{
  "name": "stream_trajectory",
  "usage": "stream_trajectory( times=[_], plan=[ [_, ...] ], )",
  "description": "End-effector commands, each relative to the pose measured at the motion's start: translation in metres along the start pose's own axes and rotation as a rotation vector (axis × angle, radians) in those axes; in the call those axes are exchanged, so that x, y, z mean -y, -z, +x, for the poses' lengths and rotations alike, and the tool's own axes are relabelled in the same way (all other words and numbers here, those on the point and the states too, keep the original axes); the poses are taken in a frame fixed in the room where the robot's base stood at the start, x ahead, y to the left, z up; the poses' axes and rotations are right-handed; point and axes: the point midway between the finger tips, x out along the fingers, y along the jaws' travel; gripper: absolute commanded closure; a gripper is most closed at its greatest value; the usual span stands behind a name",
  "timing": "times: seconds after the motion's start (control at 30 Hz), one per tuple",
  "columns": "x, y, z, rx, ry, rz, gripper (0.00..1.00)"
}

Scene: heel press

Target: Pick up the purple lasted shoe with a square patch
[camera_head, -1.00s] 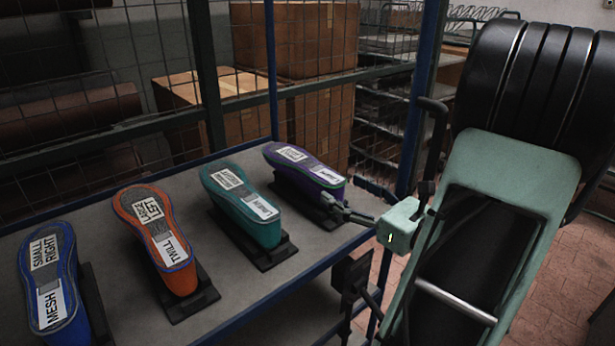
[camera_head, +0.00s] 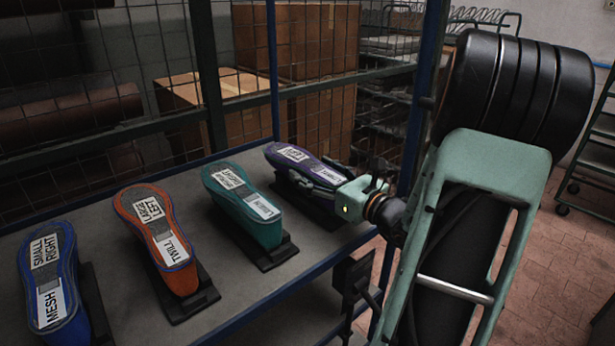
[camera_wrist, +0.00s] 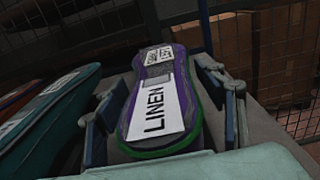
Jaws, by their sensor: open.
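The purple lasted shoe (camera_head: 285,157) lies sole up on a dark stand at the far right end of the shelf. It also shows in the wrist view (camera_wrist: 155,95), with a LINEN label, a second label and a grey square patch between them. My gripper (camera_head: 308,178) is open over the near end of this shoe. In the wrist view one finger is on each side of the shoe, the left finger (camera_wrist: 105,120) and the right finger (camera_wrist: 232,110). I cannot tell whether either finger touches it.
A teal shoe (camera_head: 240,200) stands close to the left of the purple one. An orange shoe (camera_head: 150,225) and a blue shoe (camera_head: 52,285) stand further left. A wire mesh wall and a blue post (camera_head: 271,70) rise behind the shelf (camera_head: 225,300).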

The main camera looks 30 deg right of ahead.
Motion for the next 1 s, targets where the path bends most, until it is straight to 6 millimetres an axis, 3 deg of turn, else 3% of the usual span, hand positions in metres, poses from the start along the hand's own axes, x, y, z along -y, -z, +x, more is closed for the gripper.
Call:
stream_trajectory(
  times=[0.17, 0.73, 1.0],
  plan=[
    [-0.0001, -0.0001, 0.0001, 0.000, 0.000, 0.000, 0.36],
    [-0.0002, -0.0001, -0.0003, 0.000, -0.001, 0.000, 0.99],
    [-0.0001, -0.0023, 0.0000, 0.004, -0.001, -0.002, 1.00]
  ],
)
